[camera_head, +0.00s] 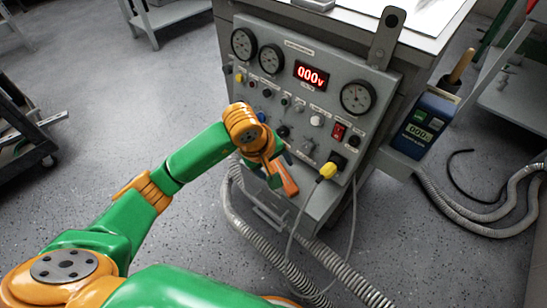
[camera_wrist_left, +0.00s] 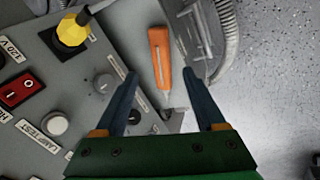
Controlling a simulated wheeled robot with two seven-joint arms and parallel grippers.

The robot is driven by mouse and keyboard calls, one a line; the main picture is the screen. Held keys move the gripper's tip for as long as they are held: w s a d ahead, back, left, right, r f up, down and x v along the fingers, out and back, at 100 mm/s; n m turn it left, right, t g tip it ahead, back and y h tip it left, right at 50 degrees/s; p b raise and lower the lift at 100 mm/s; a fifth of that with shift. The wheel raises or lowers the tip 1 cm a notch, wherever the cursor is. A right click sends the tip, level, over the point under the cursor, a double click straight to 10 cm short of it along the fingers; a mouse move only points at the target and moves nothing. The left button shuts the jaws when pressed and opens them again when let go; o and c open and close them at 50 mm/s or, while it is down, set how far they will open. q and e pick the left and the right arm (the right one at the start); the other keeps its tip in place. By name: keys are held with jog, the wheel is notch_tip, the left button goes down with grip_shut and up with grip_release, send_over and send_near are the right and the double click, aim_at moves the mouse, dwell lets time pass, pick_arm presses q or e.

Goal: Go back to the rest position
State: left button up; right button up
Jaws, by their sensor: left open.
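My left arm reaches in from the left to the front of the grey transformer panel (camera_head: 310,50). My left gripper (camera_head: 280,170) is in front of the lower part of the panel. In the left wrist view its two blue fingers (camera_wrist_left: 160,75) are spread apart. An orange-handled tool (camera_head: 287,180) with a thin shaft is close to the fingers; it also shows in the wrist view (camera_wrist_left: 160,52), between the fingertips, with no finger seen closed on it. My right gripper is not in view.
The panel carries dials, a red "000v" display (camera_head: 311,74), a red switch (camera_head: 339,131) and a yellow plug (camera_head: 327,171) with a cable. Grey hoses (camera_head: 265,245) lie below. The floor at left is open; a dark cart (camera_head: 25,130) stands far left.

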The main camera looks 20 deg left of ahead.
pick_arm(q)
jog(key=v, duration=0.2)
jog(key=shift+s+r, duration=0.15)
jog(key=shift+r, duration=0.2)
